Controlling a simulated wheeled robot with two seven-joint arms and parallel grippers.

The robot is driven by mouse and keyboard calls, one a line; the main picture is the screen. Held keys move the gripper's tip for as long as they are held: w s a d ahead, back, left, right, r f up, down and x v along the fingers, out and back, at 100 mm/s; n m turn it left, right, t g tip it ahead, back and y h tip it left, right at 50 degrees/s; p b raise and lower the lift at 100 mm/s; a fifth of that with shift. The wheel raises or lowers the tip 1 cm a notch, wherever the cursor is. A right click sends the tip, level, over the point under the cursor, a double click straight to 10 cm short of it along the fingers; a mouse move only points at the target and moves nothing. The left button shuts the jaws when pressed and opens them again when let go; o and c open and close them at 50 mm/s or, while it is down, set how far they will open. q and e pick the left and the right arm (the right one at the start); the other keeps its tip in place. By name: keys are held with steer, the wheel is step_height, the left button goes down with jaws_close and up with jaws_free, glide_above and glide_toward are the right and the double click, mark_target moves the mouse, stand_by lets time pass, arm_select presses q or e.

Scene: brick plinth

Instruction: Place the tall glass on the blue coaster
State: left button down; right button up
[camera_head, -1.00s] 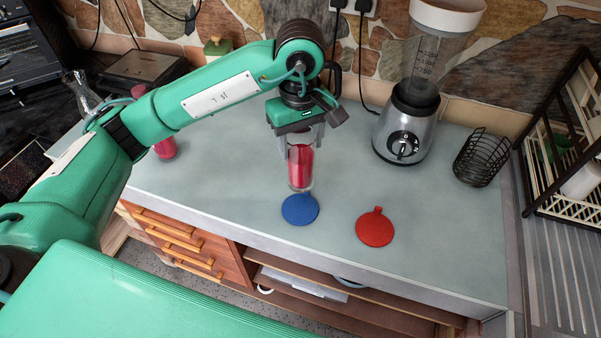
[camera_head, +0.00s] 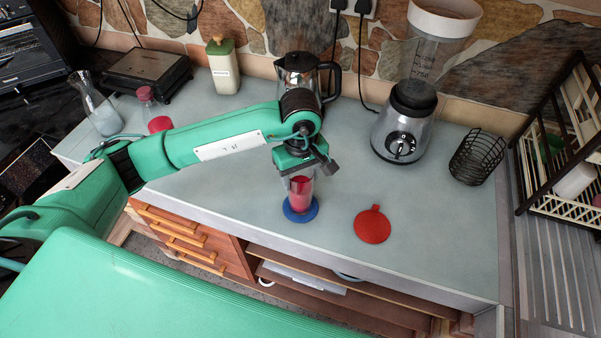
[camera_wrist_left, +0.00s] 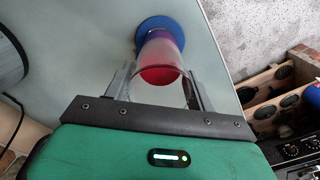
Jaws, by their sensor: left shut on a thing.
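The tall glass (camera_head: 300,196), clear with red contents, stands over the blue coaster (camera_head: 314,208) in the head view. Its base looks to be on the coaster or just above it; I cannot tell which. My left gripper (camera_head: 300,178) comes from above and is shut on the upper part of the glass. In the left wrist view the glass (camera_wrist_left: 161,64) sits between the two fingers (camera_wrist_left: 160,88), with the blue coaster (camera_wrist_left: 155,24) beyond its far end. The right gripper is not in view.
A red coaster (camera_head: 372,225) lies to the right. A blender (camera_head: 402,130), a wire basket (camera_head: 477,156) and a dish rack (camera_head: 560,150) stand further right. A kettle (camera_head: 299,70) stands behind my arm. The counter's middle right is clear.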

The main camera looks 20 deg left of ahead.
arm_select(q)
steer(key=shift+f+b, duration=0.15)
steer(key=shift+b, duration=0.15)
steer(key=shift+c, duration=2.4)
jaws_free()
steer(key=shift+r+p, duration=0.2)
steer(key=shift+p, duration=0.1)
steer(key=shift+r, duration=0.15)
step_height(320, 180, up, 12)
steer(key=b, duration=0.4)
